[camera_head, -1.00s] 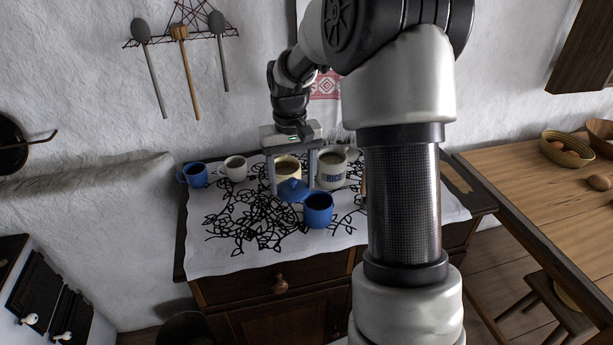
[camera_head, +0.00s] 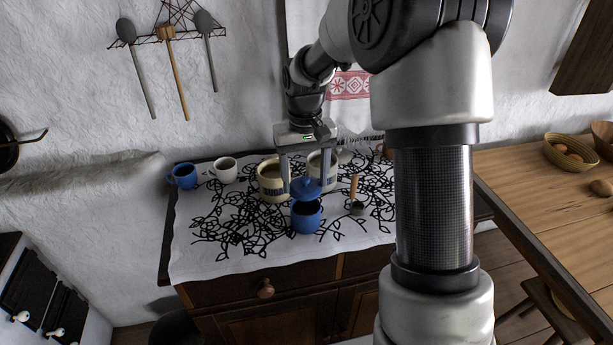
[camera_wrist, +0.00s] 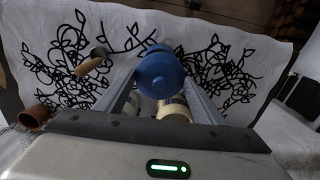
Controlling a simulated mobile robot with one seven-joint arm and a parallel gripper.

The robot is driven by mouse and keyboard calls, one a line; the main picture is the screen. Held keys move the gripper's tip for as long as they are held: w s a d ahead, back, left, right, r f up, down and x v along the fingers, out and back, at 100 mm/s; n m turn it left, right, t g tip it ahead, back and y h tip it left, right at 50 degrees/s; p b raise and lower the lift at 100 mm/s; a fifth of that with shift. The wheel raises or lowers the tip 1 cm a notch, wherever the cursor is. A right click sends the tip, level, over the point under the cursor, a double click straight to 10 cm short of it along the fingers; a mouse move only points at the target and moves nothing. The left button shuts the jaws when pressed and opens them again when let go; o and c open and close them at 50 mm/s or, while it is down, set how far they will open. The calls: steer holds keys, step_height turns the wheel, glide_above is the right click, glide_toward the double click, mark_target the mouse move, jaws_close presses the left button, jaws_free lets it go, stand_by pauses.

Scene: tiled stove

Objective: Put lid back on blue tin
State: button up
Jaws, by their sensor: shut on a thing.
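My gripper (camera_head: 306,188) is shut on the blue lid (camera_head: 305,193), a round disc with a knob, between its two long fingers. The lid also shows in the wrist view (camera_wrist: 160,78). The blue tin (camera_head: 306,218) stands open and upright on the white patterned cloth. In the head view the lid appears just above the tin's back rim, apart from its dark opening. In the wrist view the lid hides most of what lies beneath it, so the exact gap cannot be told.
Cream canisters (camera_head: 271,188) stand close behind the lid and fingers. A white mug (camera_head: 225,172) and a blue mug (camera_head: 184,177) are at the left. A wooden-handled scoop (camera_head: 355,190) is right of the tin. The cloth's front (camera_head: 240,255) is clear.

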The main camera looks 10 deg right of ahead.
steer(key=shift+f+b, duration=1.55)
steer(key=shift+f, duration=1)
steer(key=shift+f, duration=0.2)
stand_by(0.5)
steer(key=o, duration=1.5)
steer(key=shift+r, duration=0.1)
steer(key=shift+r+p, duration=2.85)
steer(key=shift+r, duration=0.6)
